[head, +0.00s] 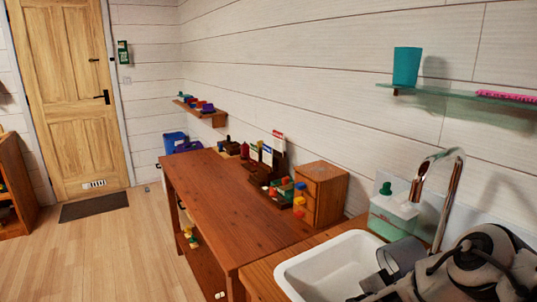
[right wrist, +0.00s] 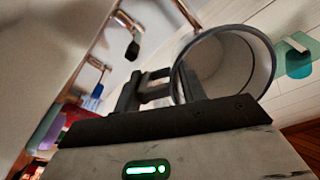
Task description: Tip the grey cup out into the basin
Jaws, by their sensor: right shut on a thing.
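The grey cup (head: 402,257) is held over the right part of the white basin (head: 305,278), below the tap. It looks tilted in the head view. My right gripper (head: 378,284) is shut on the cup; my arm hides part of the basin's right side. In the right wrist view, the cup (right wrist: 262,50) shows its open round mouth, with pale inner walls and no contents that I can make out. The dark fingers of my right gripper (right wrist: 155,88) are at its side. My left gripper is out of view.
The curved metal tap (head: 447,200) rises close behind the cup. A soap bottle (head: 392,212) stands by the wall. A glass shelf (head: 450,93) holds a teal cup (head: 407,67) and a pink brush (head: 508,97). A wooden desk (head: 215,205) adjoins on the left.

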